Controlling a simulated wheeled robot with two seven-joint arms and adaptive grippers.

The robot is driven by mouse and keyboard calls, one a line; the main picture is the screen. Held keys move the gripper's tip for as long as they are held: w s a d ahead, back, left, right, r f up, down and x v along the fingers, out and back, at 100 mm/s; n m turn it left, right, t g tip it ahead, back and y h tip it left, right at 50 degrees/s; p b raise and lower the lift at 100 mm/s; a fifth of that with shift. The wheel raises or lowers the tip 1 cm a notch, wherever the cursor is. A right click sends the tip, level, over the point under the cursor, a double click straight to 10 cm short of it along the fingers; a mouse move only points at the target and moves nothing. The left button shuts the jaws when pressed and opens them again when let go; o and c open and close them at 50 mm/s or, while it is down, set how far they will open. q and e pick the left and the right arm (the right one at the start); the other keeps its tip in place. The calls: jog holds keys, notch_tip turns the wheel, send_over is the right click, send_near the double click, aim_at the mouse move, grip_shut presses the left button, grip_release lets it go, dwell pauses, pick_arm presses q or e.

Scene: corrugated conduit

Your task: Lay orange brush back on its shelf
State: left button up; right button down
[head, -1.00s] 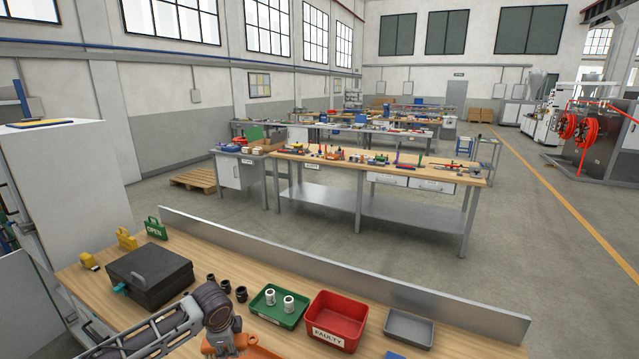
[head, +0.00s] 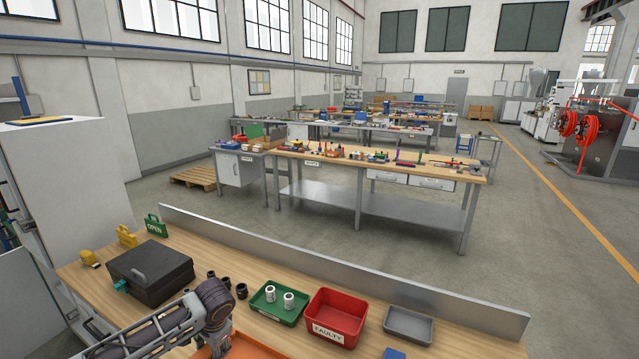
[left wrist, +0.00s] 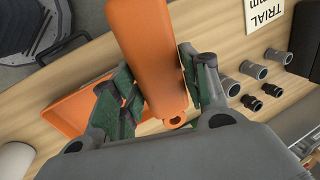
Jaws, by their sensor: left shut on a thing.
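In the left wrist view the orange brush (left wrist: 152,50) shows as a wide, smooth orange piece with a narrow, holed end. My left gripper (left wrist: 160,88) is shut on it, with green-padded fingers on both sides. The bristles are not visible. An orange tray-like piece (left wrist: 72,117) lies on the wooden bench top beyond the fingers. In the head view my left wrist comes in at the bottom, and its fingers are out of frame. An orange surface (head: 247,349) shows beside it, cut off by the frame edge. I cannot pick out the brush's shelf. My right gripper is not in view.
On the bench stand a black case (head: 150,273), several dark fittings (head: 226,284), a green tray (head: 277,303) with white fittings, a red FAULTY bin (head: 335,315) and a grey tray (head: 409,325). A metal upstand (head: 330,262) runs along the back edge.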

aim_at(204, 357)
pick_arm(q)
jog(key=n, duration=0.1)
jog(key=s+a+r+n+g, duration=0.1)
jog(key=n, duration=0.1)
jog(key=shift+s+n, duration=0.15)
jog(key=shift+n, duration=0.15)
jog(key=shift+s+r+n+g+y, duration=0.1)
jog(key=shift+s+n+g+y, duration=0.3)
jog(key=shift+n, duration=0.4)
jog(key=shift+s+d+r+n, duration=0.2)
jog(key=shift+s+n, duration=0.25)
jog(key=shift+n, duration=0.25)
jog(key=s+d+f+b, duration=0.3)
jog(key=d+f+b, duration=0.1)
jog(key=d, duration=0.4)
jog(key=shift+f, duration=0.15)
jog(key=shift+s+f, duration=0.1)
